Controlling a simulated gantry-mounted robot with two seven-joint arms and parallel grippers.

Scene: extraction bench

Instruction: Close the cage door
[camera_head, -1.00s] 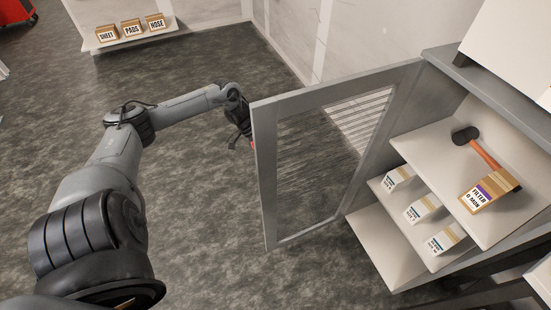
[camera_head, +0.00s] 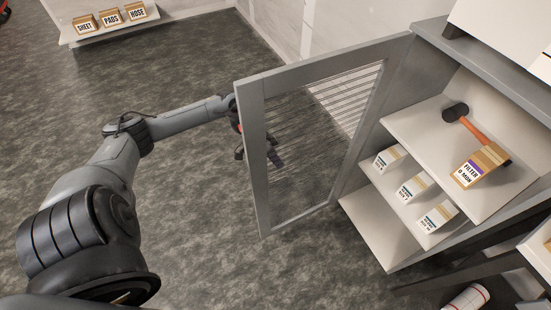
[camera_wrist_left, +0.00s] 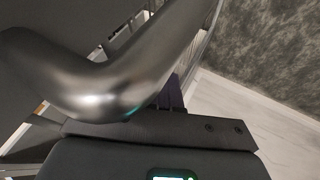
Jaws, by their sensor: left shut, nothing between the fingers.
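The cage door (camera_head: 253,165) stands wide open in the head view, a grey frame with a mesh panel, swung out from the left side of the grey cabinet (camera_head: 480,75). My left gripper (camera_head: 276,160) is behind the door, seen through its mesh near the free edge. It is shut with nothing between its fingers; whether it touches the door is unclear. In the left wrist view a large shiny grey curved bar (camera_wrist_left: 110,75), perhaps the door's handle, crosses close to the camera and hides most of the fingers. My right gripper is out of view.
Inside the cabinet are a mallet (camera_head: 468,120), a filter box (camera_head: 478,166) and smaller white boxes (camera_head: 412,187) on shelves. A wall shelf (camera_head: 148,17) with labelled boxes is at the far left. The floor left of the door is clear.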

